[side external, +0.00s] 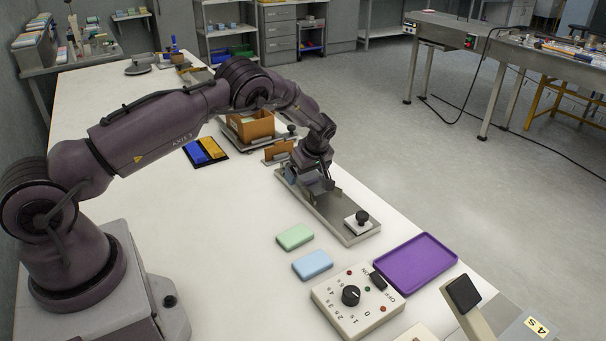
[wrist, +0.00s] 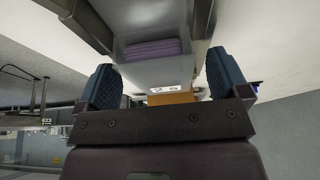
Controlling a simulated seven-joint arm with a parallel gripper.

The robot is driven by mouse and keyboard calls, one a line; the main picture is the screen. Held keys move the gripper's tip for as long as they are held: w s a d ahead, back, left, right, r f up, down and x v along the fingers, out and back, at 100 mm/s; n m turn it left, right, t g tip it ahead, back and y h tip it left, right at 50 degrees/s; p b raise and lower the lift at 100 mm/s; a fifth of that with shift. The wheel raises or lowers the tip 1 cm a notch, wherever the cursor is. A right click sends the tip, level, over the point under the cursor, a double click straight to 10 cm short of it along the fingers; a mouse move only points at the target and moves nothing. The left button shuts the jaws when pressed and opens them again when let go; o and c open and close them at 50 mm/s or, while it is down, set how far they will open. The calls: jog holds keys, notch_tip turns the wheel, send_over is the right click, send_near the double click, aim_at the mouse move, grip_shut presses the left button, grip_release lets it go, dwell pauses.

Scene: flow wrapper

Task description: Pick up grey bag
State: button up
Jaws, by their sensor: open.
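My gripper (side external: 318,184) hangs low over the long metal fixture (side external: 345,225) on the white bench in the side view. In the wrist view its two blue ribbed fingers (wrist: 160,80) stand wide apart, so it is open. A smooth grey shape (wrist: 160,75) with a purple ribbed patch and a small white label shows between the fingers. A brown piece lies just below the label. I cannot tell whether the grey shape is the bag or part of the fixture or machine. No grey bag is clearly visible in the side view; the gripper hides what lies beneath it.
A pale green block (side external: 295,237), a pale blue block (side external: 312,264), a purple tray (side external: 416,262) and a control box with a dial (side external: 357,304) lie nearer the camera. A brown bin (side external: 250,126) and a dark tray with blue and yellow pieces (side external: 222,157) stand behind. The bench's left-centre is clear.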

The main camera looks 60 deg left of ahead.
jog(key=c, duration=1)
